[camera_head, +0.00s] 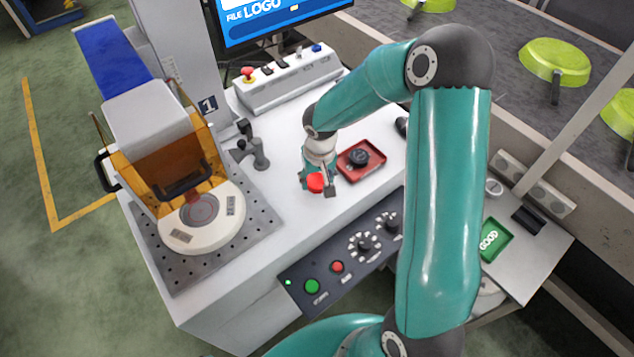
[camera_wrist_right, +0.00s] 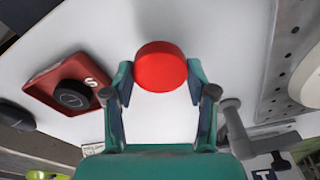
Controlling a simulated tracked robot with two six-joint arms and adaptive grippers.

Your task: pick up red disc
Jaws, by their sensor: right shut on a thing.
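The red disc (camera_head: 316,183) is at my right gripper (camera_head: 318,180) over the white worktop, just left of a red tray. In the right wrist view the red disc (camera_wrist_right: 160,67) sits between the tips of my right gripper (camera_wrist_right: 160,75), which is shut on it with a finger on each side. I cannot tell whether the disc touches the worktop. My left gripper is not in view.
The red tray (camera_head: 377,166) holds a dark round piece (camera_head: 358,157). A button panel (camera_head: 325,270) lines the front. A green GOOD tray (camera_head: 497,238) lies right.

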